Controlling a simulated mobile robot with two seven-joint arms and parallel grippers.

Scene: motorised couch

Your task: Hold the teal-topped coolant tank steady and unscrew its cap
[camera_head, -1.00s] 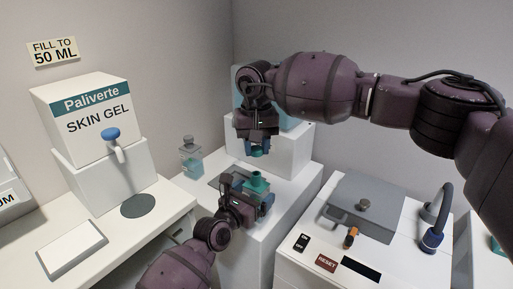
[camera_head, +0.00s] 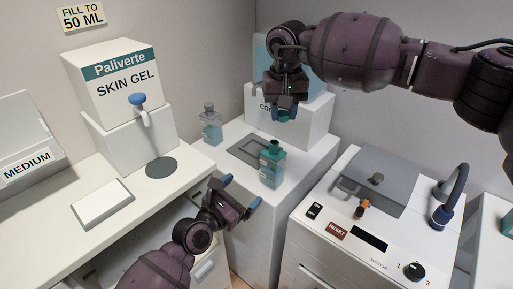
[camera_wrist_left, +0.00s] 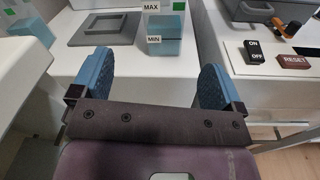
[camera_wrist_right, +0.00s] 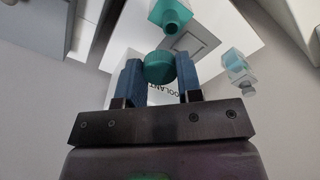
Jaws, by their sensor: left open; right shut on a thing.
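The teal-topped coolant tank (camera_head: 271,169) stands upright on the white counter, with its open teal neck (camera_head: 274,147) showing. It also shows in the left wrist view (camera_wrist_left: 163,42), with MAX and MIN marks, and in the right wrist view (camera_wrist_right: 171,18). My right gripper (camera_head: 283,112) is above the tank, shut on the round teal cap, which shows between its fingers in the right wrist view (camera_wrist_right: 159,67). The cap is apart from the tank. My left gripper (camera_head: 240,191) is open and empty, in front of and below the tank, not touching it.
A grey-topped bottle (camera_head: 210,125) stands left of the square recess (camera_head: 249,150). A white COOLANT block (camera_head: 310,117) is behind. The skin gel dispenser (camera_head: 115,80) is left. A machine with a grey lid (camera_head: 388,180) and blue hose (camera_head: 444,212) is right.

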